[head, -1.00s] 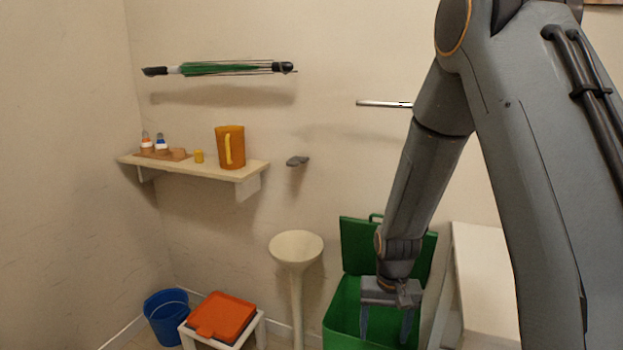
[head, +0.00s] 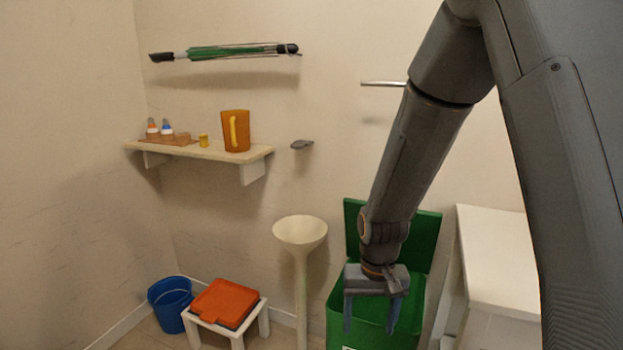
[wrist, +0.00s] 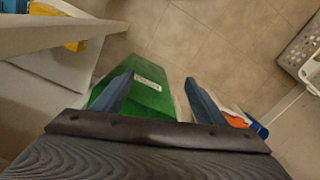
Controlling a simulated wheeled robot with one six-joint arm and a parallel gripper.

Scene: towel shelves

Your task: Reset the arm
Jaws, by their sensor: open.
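My gripper (head: 370,312) hangs pointing down at the end of my arm, in front of the open green bin (head: 405,310) in the head view. Its two fingers are apart and nothing shows between them. In the wrist view my gripper (wrist: 160,95) is also open, with the green bin (wrist: 140,92) below and partly hidden by the fingers and palm.
A white cabinet (head: 497,250) stands right of the bin. A pale pedestal (head: 300,235), a white stool with an orange item (head: 226,301) and a blue bucket (head: 170,298) stand left. A wall shelf (head: 200,151) holds an orange pitcher (head: 236,130).

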